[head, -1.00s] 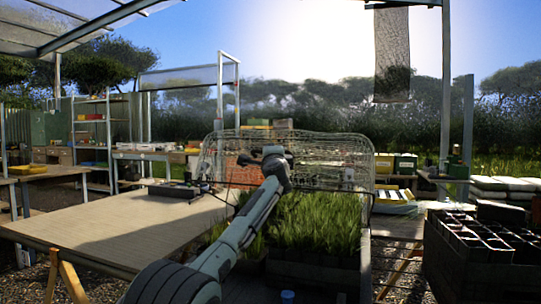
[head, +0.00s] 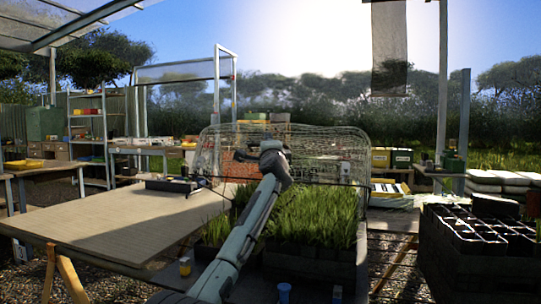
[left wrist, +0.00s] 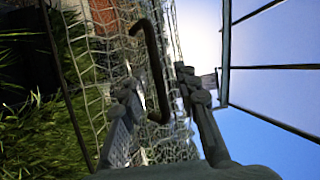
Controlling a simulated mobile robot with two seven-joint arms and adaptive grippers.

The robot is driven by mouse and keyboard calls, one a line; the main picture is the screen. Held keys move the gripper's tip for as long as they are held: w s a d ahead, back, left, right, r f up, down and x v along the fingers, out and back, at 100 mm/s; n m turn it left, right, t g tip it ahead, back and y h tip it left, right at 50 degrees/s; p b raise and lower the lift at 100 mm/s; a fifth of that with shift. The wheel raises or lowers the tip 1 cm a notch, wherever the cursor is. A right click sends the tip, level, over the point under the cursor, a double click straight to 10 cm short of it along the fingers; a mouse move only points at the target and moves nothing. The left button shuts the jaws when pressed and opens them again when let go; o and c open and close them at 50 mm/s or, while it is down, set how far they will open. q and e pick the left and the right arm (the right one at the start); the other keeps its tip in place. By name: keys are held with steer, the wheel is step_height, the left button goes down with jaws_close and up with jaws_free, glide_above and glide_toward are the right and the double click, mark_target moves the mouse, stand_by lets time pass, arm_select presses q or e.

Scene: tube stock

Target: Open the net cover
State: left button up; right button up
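The net cover (head: 318,150) is a pale wire mesh on a dark frame. It stands raised along the back of a bed of green seedlings (head: 312,217), which is open toward me. Its mesh fills the left part of the left wrist view (left wrist: 108,62). A dark bent handle (left wrist: 155,75) shows in front of the mesh there. My left gripper (left wrist: 160,90) has its fingers apart, one on each side of the handle, with visible gaps. In the head view the left gripper (head: 272,154) is at the cover's left-centre; its fingertips are unclear. My right gripper is not in view.
A wide wooden table (head: 110,222) lies to the left, mostly clear, with a dark tray (head: 170,185) at its back. A black crate of cell pots (head: 470,250) stands at right. A blue cup (head: 284,292) and a yellow cup (head: 185,266) are close in front.

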arm_select(q)
steer(key=a+v, duration=0.1)
steer(key=v, duration=0.9)
steer(key=shift+d, duration=0.45)
steer(key=shift+r, duration=0.1)
